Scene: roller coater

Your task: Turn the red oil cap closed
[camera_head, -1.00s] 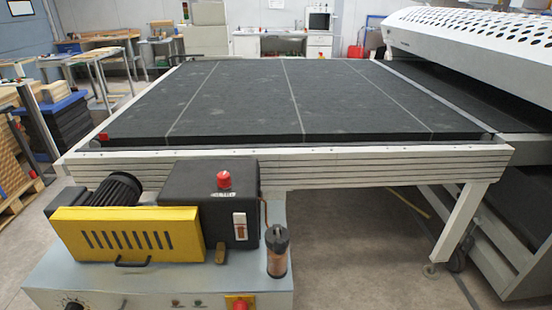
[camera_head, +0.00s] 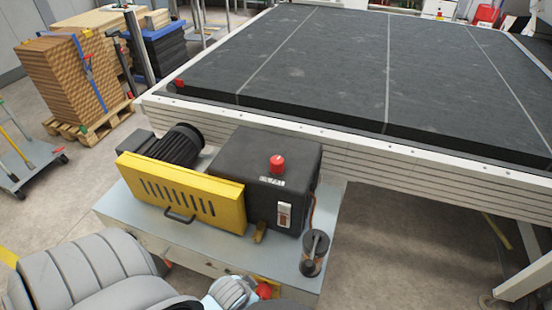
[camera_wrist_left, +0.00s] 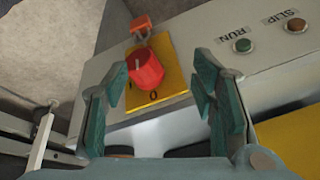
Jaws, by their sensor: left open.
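The red oil cap (camera_head: 277,163) sits upright on top of the black box (camera_head: 262,185) in the head view, above a small white label. I cannot tell how far it is turned. The cap is not in the left wrist view. My left gripper (camera_wrist_left: 162,82) is open in the wrist view, its two teal fingers spread with nothing between them. It faces the front panel of the machine base, low and in front of the box, apart from the cap. My left arm (camera_head: 85,275) comes in at the bottom left of the head view. My right gripper is not in view.
A red rotary switch (camera_wrist_left: 145,70) on a yellow plate is close ahead of the fingers. RUN (camera_wrist_left: 243,45) and SLIP (camera_wrist_left: 296,25) buttons sit to its right. A yellow guard (camera_head: 180,192), motor (camera_head: 175,145) and dark cylinder (camera_head: 315,253) flank the box; the black table (camera_head: 330,70) is behind.

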